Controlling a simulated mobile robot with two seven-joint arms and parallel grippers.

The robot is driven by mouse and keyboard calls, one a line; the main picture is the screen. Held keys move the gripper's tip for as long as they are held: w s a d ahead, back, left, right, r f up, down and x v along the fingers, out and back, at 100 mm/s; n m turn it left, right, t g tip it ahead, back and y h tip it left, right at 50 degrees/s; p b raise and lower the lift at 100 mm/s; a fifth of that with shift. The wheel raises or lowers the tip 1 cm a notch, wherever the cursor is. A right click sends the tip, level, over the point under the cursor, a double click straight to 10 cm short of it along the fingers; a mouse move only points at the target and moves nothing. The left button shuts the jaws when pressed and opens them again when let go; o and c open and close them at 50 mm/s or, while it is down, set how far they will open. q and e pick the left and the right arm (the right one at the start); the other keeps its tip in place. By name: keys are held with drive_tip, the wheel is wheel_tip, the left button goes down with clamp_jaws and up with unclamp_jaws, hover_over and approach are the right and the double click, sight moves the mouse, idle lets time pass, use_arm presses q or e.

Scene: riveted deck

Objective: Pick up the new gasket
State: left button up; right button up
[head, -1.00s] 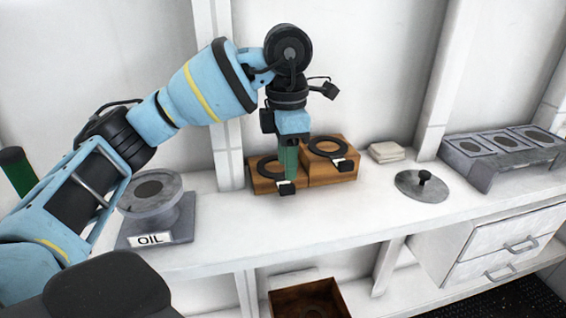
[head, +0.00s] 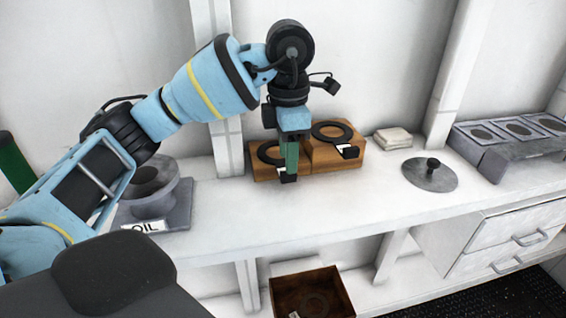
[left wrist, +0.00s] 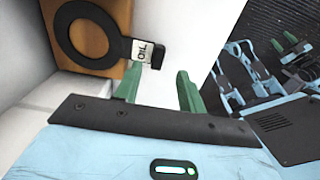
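Two black ring gaskets with tabs lie on wooden blocks on the shelf. The left gasket (head: 264,153) is partly hidden behind my left gripper (head: 289,178); the right gasket (head: 332,130) is clear to see. In the left wrist view one gasket (left wrist: 64,46) has a white tag, looking like OIL, and a black tab end. My left gripper (left wrist: 157,80) is open and empty, its green fingers apart close to that tab. Whether the tab is between them I cannot tell. My right gripper (left wrist: 284,43) shows small in the left wrist view, its green fingers apart.
A grey round housing labelled OIL (head: 150,205) stands left on the shelf. A round lid with a knob (head: 431,178), pale folded cloths (head: 393,138) and a metal rack (head: 480,155) stand to the right. A brown bin (head: 340,286) sits below.

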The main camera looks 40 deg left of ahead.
use_arm(q)
drive_tip(key=f, duration=0.4)
drive_tip(key=shift+w+a, duration=0.1)
drive_tip(key=shift+w, duration=0.1)
drive_tip(key=shift+c, duration=0.4)
clamp_jaws()
